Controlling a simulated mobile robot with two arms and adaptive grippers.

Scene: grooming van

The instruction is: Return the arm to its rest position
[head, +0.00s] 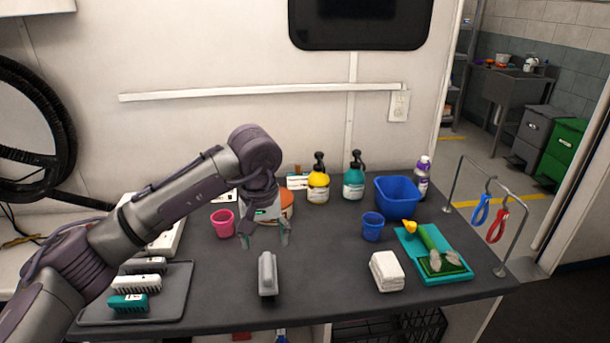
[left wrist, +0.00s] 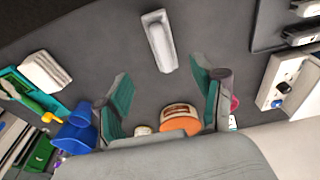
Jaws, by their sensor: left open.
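My left arm reaches in from the left over the dark table (head: 330,268). Its gripper (head: 265,243) points down with its two green-padded fingers apart and nothing between them. A grey block-like tool (head: 267,274) lies on the table just in front of the gripper, apart from it. In the left wrist view the open gripper (left wrist: 160,98) shows both fingers, and the grey tool (left wrist: 159,41) lies beyond the fingertips. My right gripper is in neither view.
A grey tray (head: 170,304) with clippers lies at left, below my arm. A pink cup (head: 222,223), yellow bottle (head: 318,184), teal bottle (head: 354,180), blue cup (head: 372,226) and blue tub (head: 397,197) stand behind. White towels (head: 387,271) and a teal tray (head: 459,276) lie right.

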